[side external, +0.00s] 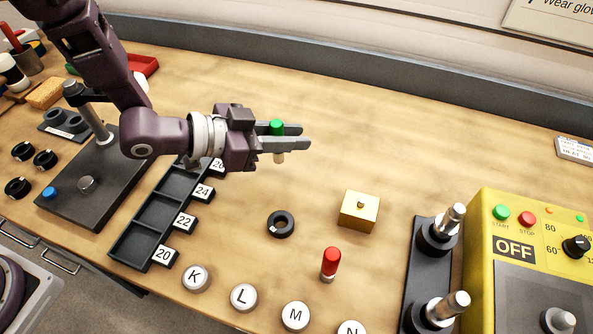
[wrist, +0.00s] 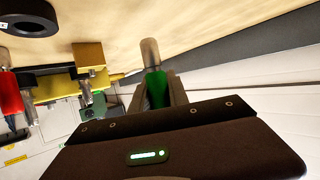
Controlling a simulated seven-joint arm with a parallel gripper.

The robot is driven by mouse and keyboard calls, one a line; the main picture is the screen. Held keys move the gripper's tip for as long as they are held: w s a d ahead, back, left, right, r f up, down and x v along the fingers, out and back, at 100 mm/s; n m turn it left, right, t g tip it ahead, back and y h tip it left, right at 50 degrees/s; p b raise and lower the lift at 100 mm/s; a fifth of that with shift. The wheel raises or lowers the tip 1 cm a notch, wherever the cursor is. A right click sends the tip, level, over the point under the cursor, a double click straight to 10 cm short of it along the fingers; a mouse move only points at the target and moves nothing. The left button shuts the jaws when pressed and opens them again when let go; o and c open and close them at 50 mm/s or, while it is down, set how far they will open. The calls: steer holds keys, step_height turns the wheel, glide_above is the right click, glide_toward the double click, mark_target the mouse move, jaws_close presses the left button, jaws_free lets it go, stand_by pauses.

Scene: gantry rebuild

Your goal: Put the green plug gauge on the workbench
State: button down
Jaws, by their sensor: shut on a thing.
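The green plug gauge (side external: 277,128) has a green body and a short metal tip. My gripper (side external: 290,137) is shut on it and holds it upright above the workbench (side external: 350,130), with the tip pointing down. In the wrist view the green plug gauge (wrist: 156,88) sits between the two fingers of my gripper (wrist: 158,92), its metal end reaching past them. Part of its body is hidden behind the near finger in the side view. I cannot tell exactly how high the tip is above the wood.
A black ring (side external: 281,224), a brass block (side external: 359,211) and a red plug gauge (side external: 330,264) stand in front. A compartmented black tray (side external: 150,225) with number labels lies left. Round lettered buttons (side external: 244,297) line the front. A yellow machine (side external: 490,240) stands right. Wood behind the brass block is clear.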

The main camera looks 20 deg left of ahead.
step_height(320, 180, down, 5)
steer(key=shift+r, duration=0.2)
steer(key=shift+f, duration=0.1)
steer(key=c, duration=1.3)
jaws_free()
steer(key=shift+o, duration=0.2)
steer(key=shift+a+r, duration=0.1)
steer(key=shift+r, duration=0.1)
steer(key=v, duration=0.7)
steer(key=shift+s+a, duration=0.1)
steer(key=shift+s, duration=0.05)
